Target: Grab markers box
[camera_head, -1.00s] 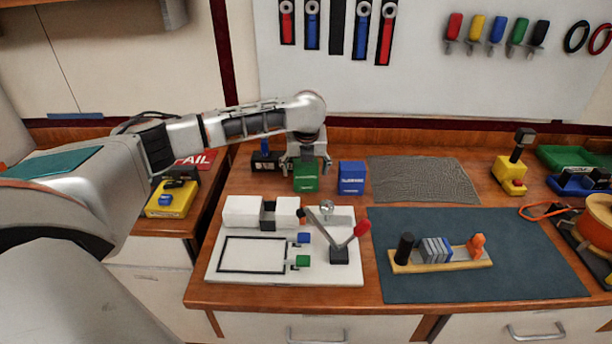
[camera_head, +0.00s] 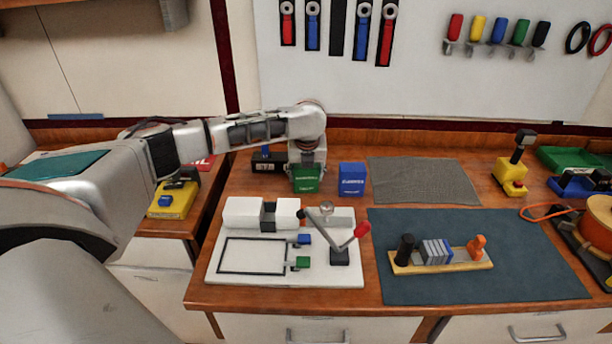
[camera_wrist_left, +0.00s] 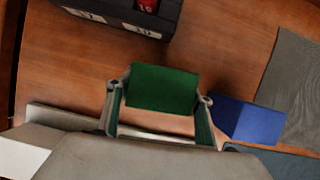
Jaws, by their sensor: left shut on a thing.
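A green box (camera_head: 306,182) with small white lettering stands on the wooden bench, and a blue box (camera_head: 352,179) with small lettering stands just to its right. I cannot read either label surely. My left gripper (camera_head: 306,168) comes down on the green box from above, shut on it. In the left wrist view, the green box (camera_wrist_left: 163,88) sits between the two fingers of my left gripper (camera_wrist_left: 160,104). The blue box (camera_wrist_left: 250,121) is close beside the right finger, apart from it. My right gripper is not in view.
A black device (camera_head: 267,162) stands behind and left of the green box. A white fixture (camera_head: 225,257) with a red-handled lever is in front. A grey mesh mat (camera_head: 422,181) lies right of the blue box; a dark mat (camera_head: 480,285) holds a wooden block holder.

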